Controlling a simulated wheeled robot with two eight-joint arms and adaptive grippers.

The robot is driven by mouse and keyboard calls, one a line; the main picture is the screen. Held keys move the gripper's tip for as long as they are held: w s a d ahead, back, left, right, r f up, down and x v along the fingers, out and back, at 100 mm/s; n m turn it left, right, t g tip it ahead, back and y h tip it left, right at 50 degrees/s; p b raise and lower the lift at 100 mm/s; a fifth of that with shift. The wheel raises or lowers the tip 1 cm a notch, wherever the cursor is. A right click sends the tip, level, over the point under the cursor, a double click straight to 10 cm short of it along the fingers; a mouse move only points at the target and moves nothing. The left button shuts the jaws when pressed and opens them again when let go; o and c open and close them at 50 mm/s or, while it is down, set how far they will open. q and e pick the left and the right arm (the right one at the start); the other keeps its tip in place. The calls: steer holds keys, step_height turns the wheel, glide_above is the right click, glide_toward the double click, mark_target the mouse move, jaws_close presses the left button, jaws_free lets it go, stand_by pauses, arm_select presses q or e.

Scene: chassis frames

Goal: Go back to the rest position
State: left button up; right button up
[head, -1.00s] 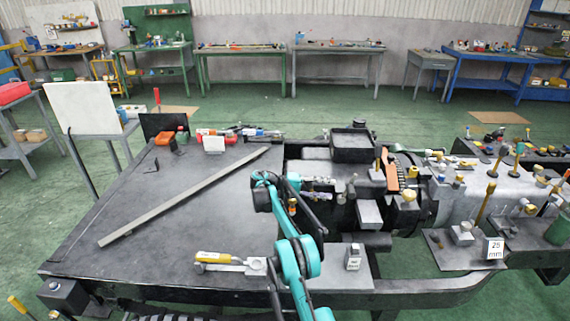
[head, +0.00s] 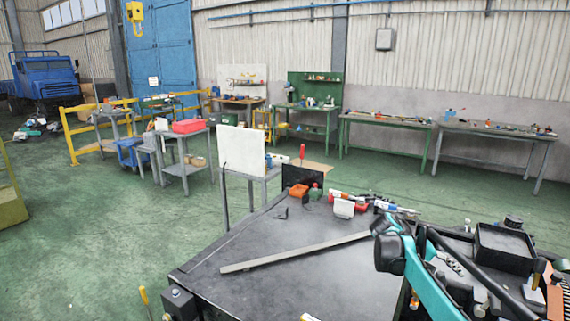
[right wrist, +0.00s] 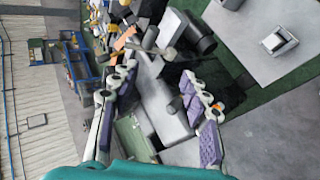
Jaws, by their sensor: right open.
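My right arm, teal with black joints, comes up at the lower right of the head view over the dark workbench (head: 300,265). Its right gripper (head: 449,268) shows small and partly hidden behind the arm. In the right wrist view the two jaws of the right gripper (right wrist: 158,78), with purple pads, stand wide apart with nothing held between them. Dark and grey chassis parts lie beyond the jaws. My left gripper is in neither view.
A long metal bar (head: 295,252) lies on the bench. A black tray (head: 503,248) stands on the chassis at right. A white board (head: 241,152) stands behind the bench. A red box (head: 188,126) sits on a side table. Open green floor (head: 100,240) lies to the left.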

steer(key=s+a+n+t+y, duration=0.2)
steer(key=s+a+t+y, duration=0.3)
steer(key=s+a, duration=0.9)
steer(key=s+a+f+t+y, duration=0.3)
steer(key=s+a+f+y, duration=0.2)
steer(key=s+a, duration=0.7)
step_height(320, 180, down, 3)
steer(key=shift+s+a+r, duration=0.1)
steer(key=shift+s+a, duration=0.25)
steer(key=shift+a, duration=0.6)
